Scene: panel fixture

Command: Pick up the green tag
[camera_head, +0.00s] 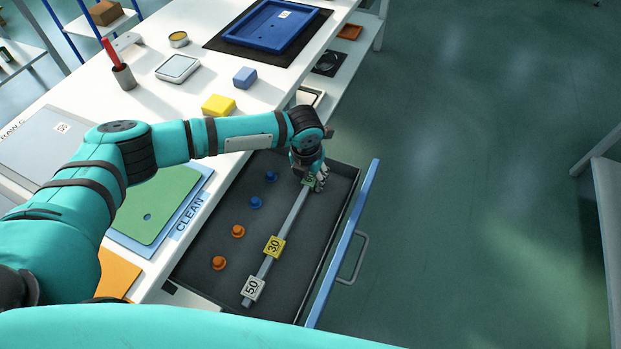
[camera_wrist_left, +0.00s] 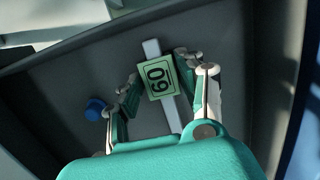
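The green tag (camera_wrist_left: 158,77), marked 60, sits on a light grey bar (camera_wrist_left: 152,48) in the open drawer. In the head view the green tag (camera_head: 308,181) shows only in part at the bar's far end, under my left gripper (camera_head: 314,183). In the left wrist view my left gripper (camera_wrist_left: 157,70) is open, with one finger on each side of the tag. Narrow gaps seem to remain between the fingers and the tag. My right gripper is in neither view.
The bar also carries a yellow tag (camera_head: 274,246) and a white tag (camera_head: 252,288). Blue pegs (camera_head: 256,202) and orange pegs (camera_head: 238,231) stand left of it. The drawer front (camera_head: 343,243) is to the right. The white table (camera_head: 150,105) holds a yellow block (camera_head: 218,105).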

